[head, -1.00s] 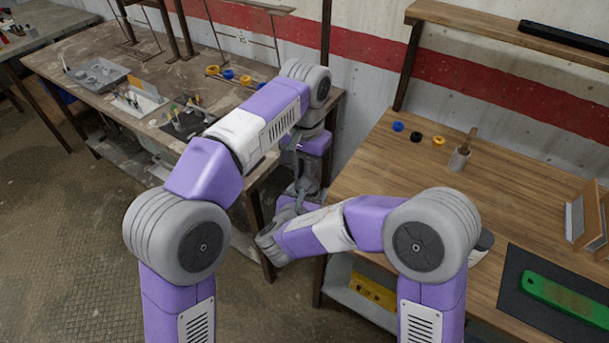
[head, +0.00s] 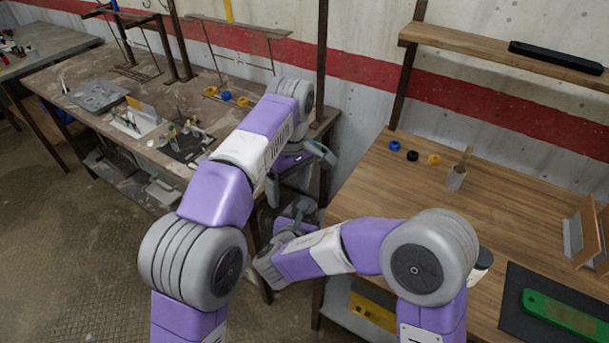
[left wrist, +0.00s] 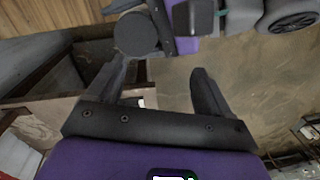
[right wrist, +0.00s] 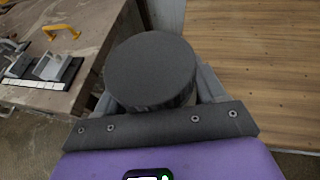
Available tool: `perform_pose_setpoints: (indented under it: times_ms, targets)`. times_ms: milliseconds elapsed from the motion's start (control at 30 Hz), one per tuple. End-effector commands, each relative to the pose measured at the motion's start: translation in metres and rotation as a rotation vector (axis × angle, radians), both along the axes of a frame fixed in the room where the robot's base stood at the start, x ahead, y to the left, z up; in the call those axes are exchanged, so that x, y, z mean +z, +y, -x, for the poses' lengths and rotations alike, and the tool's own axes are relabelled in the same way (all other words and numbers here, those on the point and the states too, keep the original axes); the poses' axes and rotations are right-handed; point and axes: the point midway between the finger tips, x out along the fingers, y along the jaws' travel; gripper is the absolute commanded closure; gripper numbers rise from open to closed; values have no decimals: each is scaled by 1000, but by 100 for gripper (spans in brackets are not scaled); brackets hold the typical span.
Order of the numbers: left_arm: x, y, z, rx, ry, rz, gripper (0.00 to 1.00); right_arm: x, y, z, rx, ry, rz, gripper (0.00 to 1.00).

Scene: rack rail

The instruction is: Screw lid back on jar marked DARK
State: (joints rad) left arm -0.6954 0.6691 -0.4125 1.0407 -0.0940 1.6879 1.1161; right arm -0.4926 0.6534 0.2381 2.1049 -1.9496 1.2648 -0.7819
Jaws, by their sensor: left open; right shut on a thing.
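My right gripper (right wrist: 155,85) is shut on a dark grey round thing (right wrist: 150,65) with a flat top and short dark side, seen in the right wrist view. I cannot tell whether it is the lid, the jar or both together, and no DARK marking is readable. The left wrist view also shows this round thing (left wrist: 136,35) ahead of the left fingers. My left gripper (left wrist: 162,75) is open with nothing between its fingers, apart from the round thing. In the head view the left gripper (head: 318,154) is between the two tables, above the right hand, which is partly hidden.
The wooden table (head: 400,190) at right holds small coloured rings, a grey holder (head: 456,178) and a green object (head: 565,313) on a dark mat. The worn workbench (head: 75,75) at left holds trays and tools. Floor shows between them.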

Motion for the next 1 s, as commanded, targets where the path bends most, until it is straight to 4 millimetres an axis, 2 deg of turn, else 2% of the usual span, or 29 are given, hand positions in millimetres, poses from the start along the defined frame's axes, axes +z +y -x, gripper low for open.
perform_pose_setpoints:
  times_ms: [500,733,833,1000]
  targets:
    - [23,18,-2,1151,-82,-116,20,1,0,0,0,-2,0,100]
    - [35,20,-1,1623,-134,-140,20,1,0,0,0,-2,0,100]
    - [33,2,-3,1765,-134,-119,20,1,0,0,0,-2,0,100]
    - [25,-27,-7,1815,-106,-67,20,1,0,0,0,-2,0,100]
